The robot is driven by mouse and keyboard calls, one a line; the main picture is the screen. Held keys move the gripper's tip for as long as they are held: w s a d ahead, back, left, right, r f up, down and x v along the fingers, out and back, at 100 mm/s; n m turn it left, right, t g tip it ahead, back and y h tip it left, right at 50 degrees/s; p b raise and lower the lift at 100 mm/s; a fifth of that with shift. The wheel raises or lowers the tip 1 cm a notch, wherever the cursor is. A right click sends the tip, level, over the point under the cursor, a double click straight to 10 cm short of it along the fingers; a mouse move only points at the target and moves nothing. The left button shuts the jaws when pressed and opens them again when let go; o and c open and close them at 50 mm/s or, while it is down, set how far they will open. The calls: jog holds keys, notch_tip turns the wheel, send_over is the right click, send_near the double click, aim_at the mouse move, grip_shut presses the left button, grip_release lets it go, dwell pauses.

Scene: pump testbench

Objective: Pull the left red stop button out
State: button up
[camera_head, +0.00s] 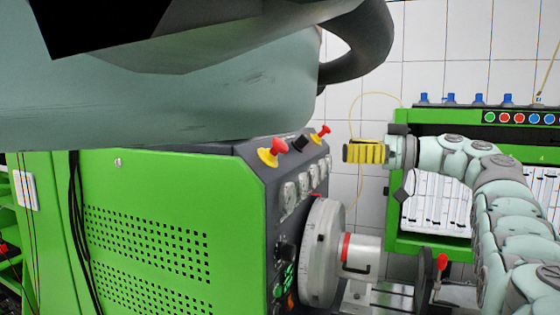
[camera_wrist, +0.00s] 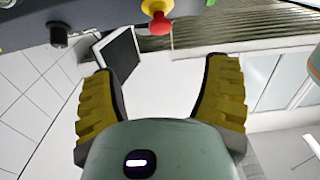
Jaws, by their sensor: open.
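The left red stop button (camera_head: 279,146) stands on a yellow collar on the sloped dark panel of the green testbench. A second red stop button (camera_head: 324,130) sits farther right on the same panel. My gripper (camera_head: 346,152), with yellow ribbed fingers, is to the right of both buttons, apart from them and empty. In the wrist view the two fingers of my gripper (camera_wrist: 162,68) are spread wide. A red button (camera_wrist: 158,18) on a yellow collar shows there at the top edge, beyond the gap between the fingertips. I cannot tell which of the two it is.
A black knob (camera_head: 299,143) sits between the buttons and also shows in the wrist view (camera_wrist: 58,34). Gauges (camera_head: 289,197) and a large round metal flange (camera_head: 322,255) are below the panel. Another green bench (camera_head: 436,116) stands behind at right. White tiled wall lies behind.

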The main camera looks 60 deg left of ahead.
jog(key=p+x, duration=0.5)
jog(key=x, duration=0.9)
jog(key=shift+p, duration=0.35)
jog(key=shift+x, duration=0.85)
jog(key=shift+c, duration=0.3)
